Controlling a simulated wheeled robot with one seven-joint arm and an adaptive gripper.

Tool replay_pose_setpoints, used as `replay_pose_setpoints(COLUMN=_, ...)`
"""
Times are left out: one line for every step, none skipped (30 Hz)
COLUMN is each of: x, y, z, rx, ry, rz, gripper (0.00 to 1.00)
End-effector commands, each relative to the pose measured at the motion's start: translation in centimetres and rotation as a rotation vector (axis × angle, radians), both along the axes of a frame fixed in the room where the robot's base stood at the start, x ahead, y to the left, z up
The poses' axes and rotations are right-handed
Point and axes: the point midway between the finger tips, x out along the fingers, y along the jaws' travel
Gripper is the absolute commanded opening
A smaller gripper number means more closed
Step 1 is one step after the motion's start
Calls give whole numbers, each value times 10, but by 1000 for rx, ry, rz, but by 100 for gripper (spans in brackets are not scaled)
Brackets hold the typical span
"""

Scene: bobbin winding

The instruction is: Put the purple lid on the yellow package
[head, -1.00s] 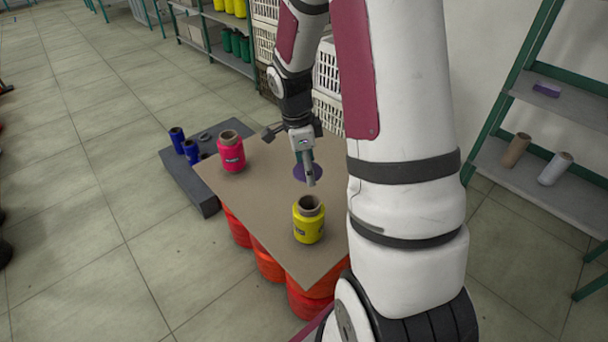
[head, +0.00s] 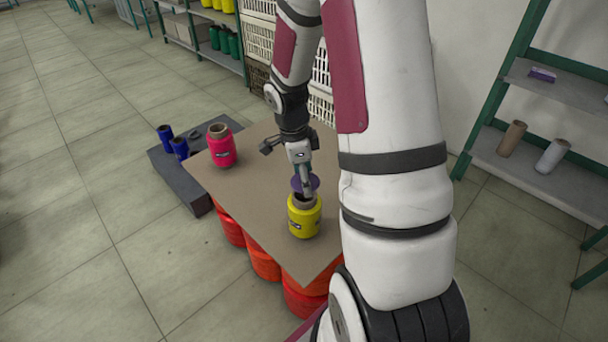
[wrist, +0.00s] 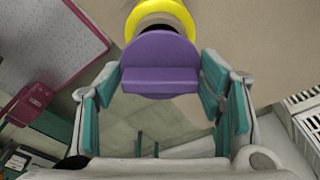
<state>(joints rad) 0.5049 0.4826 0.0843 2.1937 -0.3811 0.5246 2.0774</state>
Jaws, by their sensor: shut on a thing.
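The yellow package (head: 304,222) stands upright on the brown board, its round open top facing up. My gripper (head: 307,187) is shut on the purple lid (head: 297,184) and holds it close over the back of the package's top. In the wrist view the lid (wrist: 160,62) sits between the teal finger pads, and the yellow package (wrist: 133,22) shows just beyond it at the top. The lid hides part of the package's opening there. I cannot tell whether lid and package touch.
A pink package (head: 222,150) stands on the board (head: 240,185) to the left. Blue spools (head: 179,148) stand on a low dark platform (head: 182,178) beyond it. A shelf with a brown roll (head: 511,138) and a white roll (head: 552,155) is at right.

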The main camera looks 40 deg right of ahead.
Motion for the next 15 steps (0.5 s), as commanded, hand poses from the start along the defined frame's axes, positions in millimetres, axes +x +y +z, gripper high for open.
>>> replay_pose_setpoints(x=0, y=0, z=-1, rx=0, ry=0, rz=0, gripper=47)
replay_pose_setpoints(x=0, y=0, z=-2, rx=0, ry=0, rz=0, gripper=47)
replay_pose_setpoints(x=0, y=0, z=-3, rx=0, ry=0, rz=1, gripper=47)
replay_pose_setpoints(x=0, y=0, z=-4, rx=0, ry=0, rz=1, gripper=47)
replay_pose_setpoints(x=0, y=0, z=-5, rx=1, ry=1, rz=1, gripper=47)
replay_pose_setpoints(x=0, y=0, z=-6, rx=1, ry=1, rz=1, gripper=47)
replay_pose_setpoints(x=0, y=0, z=-7, rx=1, ry=1, rz=1, gripper=47)
replay_pose_setpoints(x=1, y=0, z=-8, rx=1, ry=1, rz=1, gripper=47)
replay_pose_setpoints(x=0, y=1, z=-10, rx=1, ry=1, rz=1, gripper=47)
replay_pose_setpoints(x=1, y=1, z=-11, rx=1, ry=1, rz=1, gripper=47)
replay_pose_setpoints(x=1, y=1, z=-12, rx=1, ry=1, rz=1, gripper=47)
replay_pose_setpoints(x=1, y=1, z=-14, rx=1, ry=1, rz=1, gripper=47)
replay_pose_setpoints(x=1, y=1, z=-15, rx=1, ry=1, rz=1, gripper=47)
replay_pose_setpoints(x=1, y=1, z=-16, rx=1, ry=1, rz=1, gripper=47)
replay_pose_setpoints(x=1, y=1, z=-17, rx=1, ry=1, rz=1, gripper=47)
